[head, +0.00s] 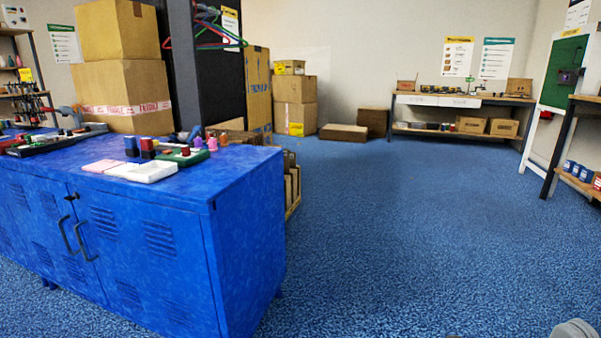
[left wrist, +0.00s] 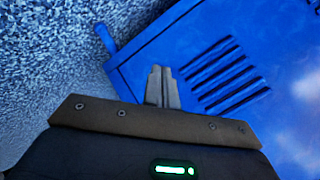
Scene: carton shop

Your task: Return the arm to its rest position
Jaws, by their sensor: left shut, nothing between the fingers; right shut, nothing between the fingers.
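My left gripper (left wrist: 162,88) shows in the left wrist view. Its two grey fingers are together, with nothing between them. Behind them are the blue carpet and a louvred face of the blue metal cabinet (left wrist: 190,50); whether the fingers touch the cabinet I cannot tell. In the head view the left arm does not show. My right gripper (head: 575,329) shows only as a pale grey piece cut off by the bottom right edge. It is shut and empty, over carpet and away from the cabinet; its fingertips are hard to make out.
The blue cabinet (head: 150,245) fills the left, with a white tray (head: 143,171) and small coloured parts on top. Cardboard boxes (head: 125,90) are stacked behind it. A workbench (head: 460,101) stands at the back and a shelf (head: 563,150) at the right. The carpet (head: 410,235) between is clear.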

